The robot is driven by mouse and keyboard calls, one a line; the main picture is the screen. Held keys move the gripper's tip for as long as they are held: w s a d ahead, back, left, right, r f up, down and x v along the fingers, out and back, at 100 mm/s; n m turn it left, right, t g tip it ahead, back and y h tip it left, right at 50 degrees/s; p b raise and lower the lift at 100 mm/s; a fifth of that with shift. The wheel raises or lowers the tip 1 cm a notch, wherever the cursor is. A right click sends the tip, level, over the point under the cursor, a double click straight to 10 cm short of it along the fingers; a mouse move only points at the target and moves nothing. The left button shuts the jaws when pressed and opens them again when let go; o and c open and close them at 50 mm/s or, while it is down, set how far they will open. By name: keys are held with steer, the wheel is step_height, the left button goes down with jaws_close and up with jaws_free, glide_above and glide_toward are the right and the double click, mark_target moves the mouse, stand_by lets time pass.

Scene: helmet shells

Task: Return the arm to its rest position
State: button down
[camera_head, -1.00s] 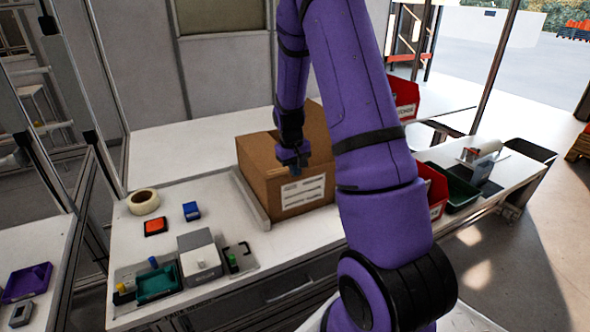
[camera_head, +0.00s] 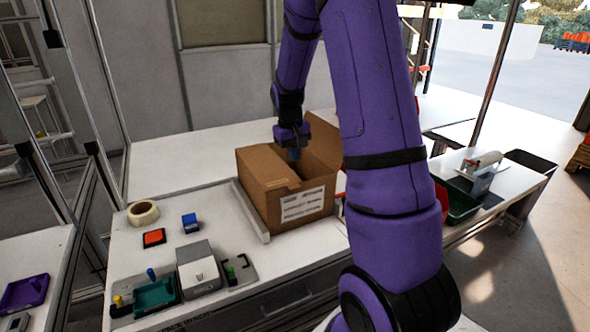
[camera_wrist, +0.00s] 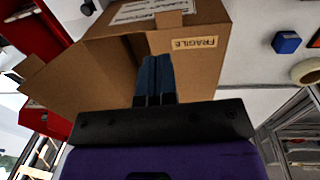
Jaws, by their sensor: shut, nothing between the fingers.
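My purple arm (camera_head: 375,130) reaches across the right half of the head view. My gripper (camera_head: 295,154) points down over the opening of the brown cardboard box (camera_head: 268,204). In the wrist view its two blue fingers (camera_wrist: 155,78) are together with nothing between them, and the box (camera_wrist: 105,85) lies beyond them. A flap (camera_head: 323,142) stands up at the box's back right. Whether the fingertips are inside the opening or above it, I cannot tell. The box's contents are hidden.
The white bench (camera_head: 120,235) carries a tape roll (camera_head: 143,213), a blue block (camera_head: 190,222), an orange-topped item (camera_head: 154,237) and a grey device (camera_head: 199,267) left of the box. A green tray (camera_head: 460,203) stands right. Bare bench lies behind the box.

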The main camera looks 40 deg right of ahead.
step_height(320, 180, up, 6)
steer(key=shift+f, duration=0.15)
steer(key=s+a+r+n+t, duration=0.2)
steer(key=s+a+r+t, duration=0.1)
steer(key=s+a+r, duration=0.95)
steer(key=s+a+r+n+t+y, duration=0.1)
steer(key=s+a+r+t, duration=0.1)
steer(key=s+a, duration=0.9)
steer(key=shift+s+t, duration=0.3)
steer(key=shift+s, duration=0.7)
